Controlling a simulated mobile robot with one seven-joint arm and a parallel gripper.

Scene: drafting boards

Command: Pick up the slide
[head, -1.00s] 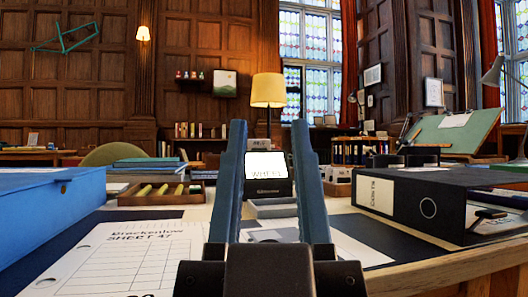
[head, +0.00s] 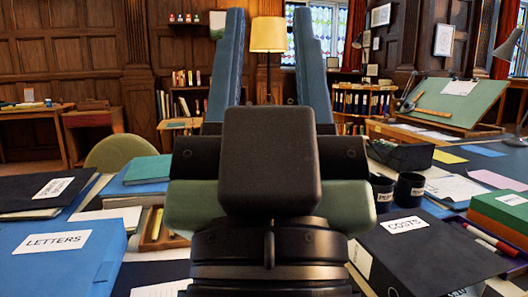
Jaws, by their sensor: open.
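My gripper (head: 269,14) is raised in the middle of the head view, its two blue fingers pointing up and standing apart. Nothing shows held between them; the lamp and wall seen through the gap are far behind. I cannot pick out a slide anywhere in view. My gripper and wrist hide the middle of the desk, so a slide there would be covered.
On the left lie a blue LETTERS box (head: 62,246), a dark binder (head: 38,190) and blue folders (head: 148,170). On the right are a black COSTS box (head: 428,250), dark mugs (head: 409,190) and a green box (head: 503,212). A drafting board (head: 455,102) stands behind.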

